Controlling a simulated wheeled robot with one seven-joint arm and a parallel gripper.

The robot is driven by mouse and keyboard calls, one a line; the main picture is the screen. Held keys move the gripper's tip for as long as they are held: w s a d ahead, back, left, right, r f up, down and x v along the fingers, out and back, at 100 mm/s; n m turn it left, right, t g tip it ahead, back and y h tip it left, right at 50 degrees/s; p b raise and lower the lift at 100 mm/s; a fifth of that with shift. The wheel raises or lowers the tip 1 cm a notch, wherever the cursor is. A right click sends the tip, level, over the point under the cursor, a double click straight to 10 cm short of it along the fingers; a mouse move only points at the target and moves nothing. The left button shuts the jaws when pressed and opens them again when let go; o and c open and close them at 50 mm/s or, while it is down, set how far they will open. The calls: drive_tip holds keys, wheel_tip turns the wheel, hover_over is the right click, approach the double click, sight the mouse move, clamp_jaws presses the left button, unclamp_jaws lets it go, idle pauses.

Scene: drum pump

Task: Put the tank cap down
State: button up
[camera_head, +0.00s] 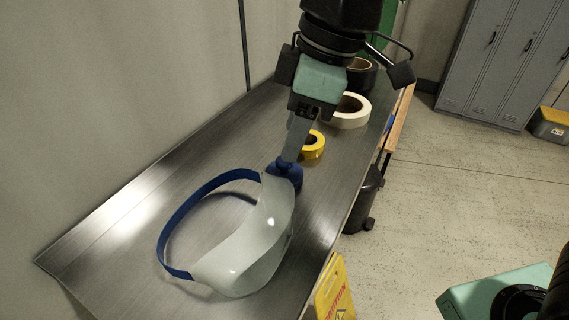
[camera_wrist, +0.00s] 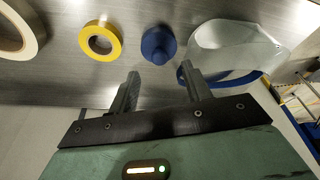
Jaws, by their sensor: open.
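The blue tank cap (camera_head: 285,174) rests on the metal table, between the face shield and the yellow tape roll. In the wrist view the cap (camera_wrist: 158,44) lies just beyond my fingertips, centred between them and apart from them. My gripper (camera_head: 291,158) points down at the cap from above, and its finger hides part of the cap's top in the head view. In the wrist view my gripper (camera_wrist: 160,70) is open, with nothing between its two fingers.
A clear face shield (camera_head: 245,255) with a blue band lies close to the cap. A yellow tape roll (camera_head: 313,146), a white roll (camera_head: 348,112) and a dark roll (camera_head: 361,77) lie along the table (camera_head: 120,225). A wall borders its left side.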

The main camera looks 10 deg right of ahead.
sight(285, 170)
drive_tip(key=p+x, duration=0.1)
drive_tip(key=x, duration=0.4)
drive_tip(key=shift+d+p, duration=0.15)
drive_tip(key=shift+p, duration=0.25)
clamp_jaws()
